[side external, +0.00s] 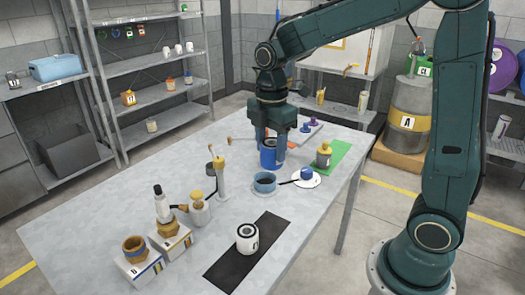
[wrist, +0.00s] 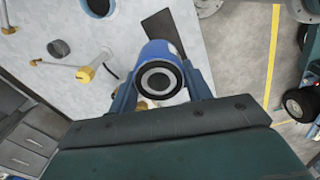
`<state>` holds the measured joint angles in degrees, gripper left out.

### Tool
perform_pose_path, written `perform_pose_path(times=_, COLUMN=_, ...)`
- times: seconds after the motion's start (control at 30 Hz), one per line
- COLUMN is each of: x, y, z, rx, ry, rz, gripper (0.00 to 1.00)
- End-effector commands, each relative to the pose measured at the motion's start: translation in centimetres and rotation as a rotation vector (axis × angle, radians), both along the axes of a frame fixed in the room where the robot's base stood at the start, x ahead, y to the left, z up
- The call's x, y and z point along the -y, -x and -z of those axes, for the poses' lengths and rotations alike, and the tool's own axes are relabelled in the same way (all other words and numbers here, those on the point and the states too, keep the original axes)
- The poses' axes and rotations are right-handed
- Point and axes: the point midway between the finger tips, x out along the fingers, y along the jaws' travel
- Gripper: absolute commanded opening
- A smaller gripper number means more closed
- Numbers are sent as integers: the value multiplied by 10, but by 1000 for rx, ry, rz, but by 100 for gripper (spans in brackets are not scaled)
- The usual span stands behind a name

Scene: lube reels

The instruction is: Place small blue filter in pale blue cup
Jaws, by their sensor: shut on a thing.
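My gripper (side external: 268,140) points down over the table and is shut on a blue filter (side external: 268,157), a cylinder with a dark top end. In the wrist view the filter (wrist: 172,52) sits between the two fingers, its ringed black and grey end facing the camera. The pale blue cup (side external: 264,184) stands on a saucer just below the filter in the side view. The filter's lower end appears close to the cup's far rim; I cannot tell whether it is above the cup or behind it. The cup's inside looks dark.
Right of the cup, a white plate (side external: 311,181) holds a small blue item (side external: 306,173). A yellow bottle (side external: 323,155) stands on a green mat (side external: 342,154). A tall yellow-topped stand (side external: 221,180) is to the left.

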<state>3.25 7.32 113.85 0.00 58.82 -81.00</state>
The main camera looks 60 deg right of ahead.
Motion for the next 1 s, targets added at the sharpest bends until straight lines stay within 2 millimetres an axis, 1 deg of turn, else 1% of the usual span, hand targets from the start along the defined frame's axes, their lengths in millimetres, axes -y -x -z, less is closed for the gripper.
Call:
perform_pose_path(times=0.17, x=2, y=-3, z=-1, rx=1, ry=0, rz=2, gripper=22)
perform_pose_path(times=0.37, x=15, y=-19, z=-4, rx=0, ry=0, rz=10, gripper=22)
perform_pose_path(times=0.57, x=42, y=-47, z=-9, rx=1, ry=0, rz=21, gripper=22)
perform_pose_path(times=0.8, x=85, y=-81, z=-14, rx=1, ry=0, rz=38, gripper=22)
perform_pose_path(times=1.0, x=113, y=-98, z=-16, rx=0, ry=0, rz=46, gripper=22)
